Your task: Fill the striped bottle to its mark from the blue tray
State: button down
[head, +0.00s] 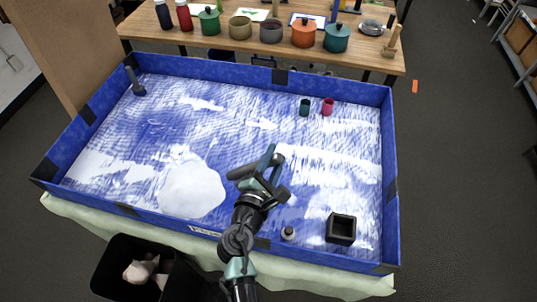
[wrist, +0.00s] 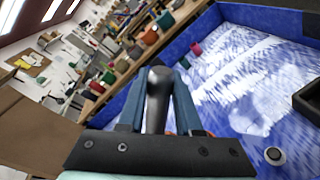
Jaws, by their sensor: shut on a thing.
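The blue tray (head: 230,68) holds a spread white grainy layer with blue floor showing through, and a white heap (head: 193,188) at front left. My gripper (head: 268,168) is above the tray's middle, right of the heap, shut on a dark grey rounded thing (wrist: 157,95). That thing also shows in the head view (head: 241,172); I cannot tell whether it is a tool handle or a container. A small grey bottle-like thing (head: 288,233) with a pale top stands at the tray's front, also in the wrist view (wrist: 275,156). No stripes or mark can be made out.
A black square box (head: 341,229) stands front right in the tray. Teal (head: 304,107) and magenta (head: 328,107) cups stand at the back right. A dark upright thing (head: 134,81) is at the back left corner. A wooden table (head: 365,55) with pots is behind.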

jog(key=shift+s+d+f+m+y+b, duration=0.55)
jog(key=shift+d+f+m+y, duration=0.35)
jog(key=shift+d+f+m, duration=1.2)
jog(key=w+a+r+n+h+p, duration=0.1)
jog(key=a+r+n, duration=0.1)
jog(key=a+r, duration=0.1)
jog(key=a+r+n+h+p, duration=0.1)
jog(key=a+r+n, duration=0.2)
jog(key=w+a+r+n+h+p, duration=0.1)
jog(key=a+r+n, duration=0.1)
jog(key=a+n, duration=0.1)
jog(key=shift+w+a+r+t, duration=0.2)
jog(key=shift+w+r+t, duration=0.1)
jog(key=shift+r, duration=0.1)
jog(key=w+a+f+n+h+b, duration=0.1)
jog(key=a+n+b, duration=0.2)
jog(key=a, duration=0.3)
jog(key=shift+w+f+n+t, duration=0.2)
jog(key=shift+f+n+t, duration=0.2)
jog(key=shift+n, duration=0.4)
jog(key=shift+d, duration=0.1)
notch_tip(320, 180, up, 5)
jog(key=p, duration=0.4)
jog(key=shift+p, duration=0.35)
